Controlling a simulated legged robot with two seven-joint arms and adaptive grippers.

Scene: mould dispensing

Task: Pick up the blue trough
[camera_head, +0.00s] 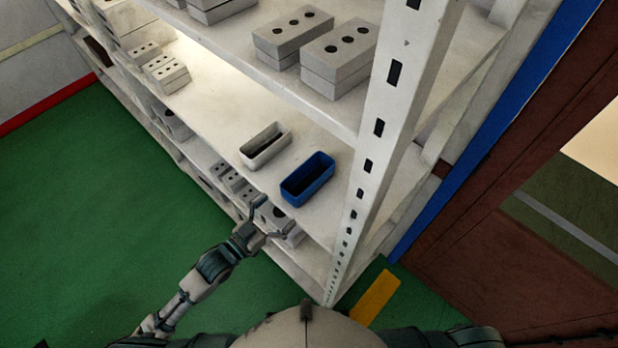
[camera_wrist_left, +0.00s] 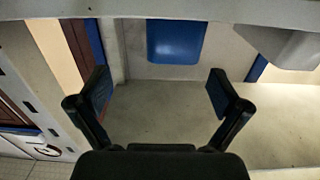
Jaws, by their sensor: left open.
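The blue trough (camera_head: 308,179) is a small open-topped box standing on the middle shelf, near the shelf's front edge and the white upright. It also shows at the top of the left wrist view (camera_wrist_left: 176,41), ahead of my fingers and apart from them. My left gripper (camera_head: 270,216) is open and empty, in front of the shelf edge and to the lower left of the trough. Its two spread fingers show in the left wrist view (camera_wrist_left: 157,94) with bare shelf between them. My right gripper is not in view.
A grey-white trough (camera_head: 265,146) stands just left of the blue one; it also shows at the top right of the wrist view (camera_wrist_left: 283,46). A perforated white upright (camera_head: 375,135) rises to the right. Blocks with holes (camera_head: 313,52) fill the upper shelf. Green floor lies left.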

